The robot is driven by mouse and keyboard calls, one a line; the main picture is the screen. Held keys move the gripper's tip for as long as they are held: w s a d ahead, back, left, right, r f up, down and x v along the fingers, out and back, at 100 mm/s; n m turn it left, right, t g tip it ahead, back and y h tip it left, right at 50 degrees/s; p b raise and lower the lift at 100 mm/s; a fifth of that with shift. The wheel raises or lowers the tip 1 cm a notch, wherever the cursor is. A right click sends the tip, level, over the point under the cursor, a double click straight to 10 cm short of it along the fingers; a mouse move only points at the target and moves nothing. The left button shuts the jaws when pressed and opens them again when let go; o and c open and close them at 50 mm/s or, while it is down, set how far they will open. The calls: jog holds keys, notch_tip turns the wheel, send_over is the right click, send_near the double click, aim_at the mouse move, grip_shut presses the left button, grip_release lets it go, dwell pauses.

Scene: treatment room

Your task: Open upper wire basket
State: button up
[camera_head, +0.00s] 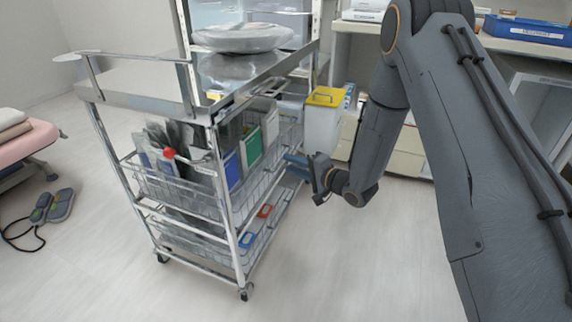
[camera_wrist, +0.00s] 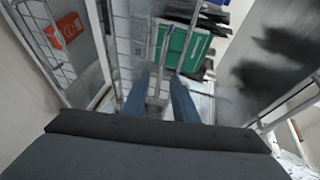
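The upper wire basket (camera_head: 262,180) sits in the metal cart, holding green, blue and white folders and dark packets. My gripper (camera_head: 291,160) is at the basket's right side in the head view, with its blue fingers close to the wire front. In the wrist view, the two blue fingers of my gripper (camera_wrist: 158,82) are apart, with thin metal wires of the basket showing between them. I cannot tell whether the fingers touch the wires. A green folder (camera_wrist: 187,48) shows beyond the fingertips. The basket appears pushed in, within the cart frame.
A lower wire basket (camera_head: 255,243) with orange and blue items hangs below. A steel tray (camera_head: 240,66) tops the cart. A yellow-lidded white bin (camera_head: 323,120) stands behind my gripper. The floor (camera_head: 350,260) right of the cart is clear.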

jog(key=shift+x, duration=1.55)
grip_shut()
